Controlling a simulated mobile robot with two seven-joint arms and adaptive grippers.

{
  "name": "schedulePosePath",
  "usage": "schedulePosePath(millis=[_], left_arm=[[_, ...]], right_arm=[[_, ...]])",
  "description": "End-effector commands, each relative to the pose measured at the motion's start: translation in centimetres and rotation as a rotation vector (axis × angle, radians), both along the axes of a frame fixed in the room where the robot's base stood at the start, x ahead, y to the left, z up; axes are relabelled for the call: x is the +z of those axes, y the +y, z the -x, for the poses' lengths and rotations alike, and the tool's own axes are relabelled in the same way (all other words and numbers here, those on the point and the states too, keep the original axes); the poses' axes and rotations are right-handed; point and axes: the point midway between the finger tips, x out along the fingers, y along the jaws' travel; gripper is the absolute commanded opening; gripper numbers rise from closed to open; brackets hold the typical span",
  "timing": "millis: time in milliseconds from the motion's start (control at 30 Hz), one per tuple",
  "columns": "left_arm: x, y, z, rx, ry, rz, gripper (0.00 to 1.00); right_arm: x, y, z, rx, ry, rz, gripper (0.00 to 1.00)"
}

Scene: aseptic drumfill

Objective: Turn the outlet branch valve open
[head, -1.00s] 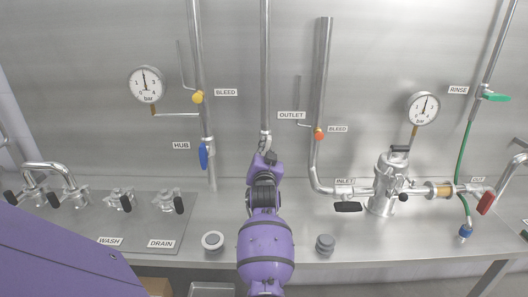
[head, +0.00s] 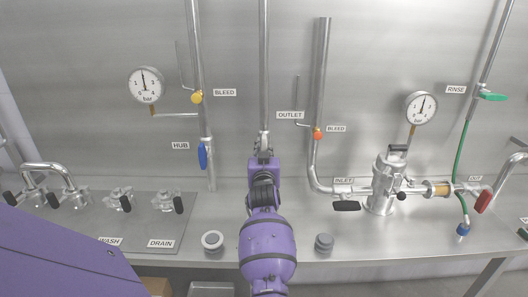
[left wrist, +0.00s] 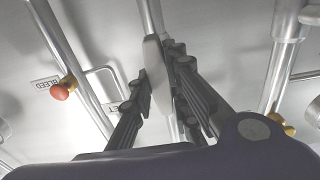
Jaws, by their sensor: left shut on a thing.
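The outlet pipe (head: 264,75) runs down the wall in the middle of the head view, left of the OUTLET label (head: 290,115). My left gripper (left wrist: 160,85) is at the lower end of this pipe. In the left wrist view its dark ribbed fingers are closed on both sides of a pale grey valve handle (left wrist: 155,62). The handle stands roughly along the pipe behind it (left wrist: 150,15). In the head view my purple wrist hides the handle and most of the fingers. My right gripper is not in view.
On the right, an orange bleed knob (head: 318,134) sits on a neighbouring pipe (head: 322,80). On the left are the blue HUB handle (head: 203,156) and a yellow bleed knob (head: 197,97). Two round fittings (head: 212,241) (head: 324,242) stand on the bench beside my arm.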

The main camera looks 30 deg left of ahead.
Motion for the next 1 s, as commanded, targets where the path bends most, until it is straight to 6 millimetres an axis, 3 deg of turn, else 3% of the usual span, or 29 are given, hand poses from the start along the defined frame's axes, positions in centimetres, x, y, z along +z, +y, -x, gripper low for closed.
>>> schedulePosePath(millis=[133,167,300,667,1000], left_arm=[[-0.2,-0.1,0.0,-0.002,-0.001,0.009,0.00],[-0.2,-0.1,0.0,-0.002,-0.001,0.009,0.18],[-0.1,-0.1,0.0,-0.001,-0.001,0.007,0.34],[-0.1,-0.2,0.4,0.000,0.000,0.002,0.34],[-0.2,-3.6,5.8,0.000,0.002,0.005,0.34]], right_arm=[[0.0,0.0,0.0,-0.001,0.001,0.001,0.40],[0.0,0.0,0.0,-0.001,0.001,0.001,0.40],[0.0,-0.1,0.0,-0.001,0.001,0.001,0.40],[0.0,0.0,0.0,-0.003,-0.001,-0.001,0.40],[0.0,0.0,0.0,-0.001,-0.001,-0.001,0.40]])
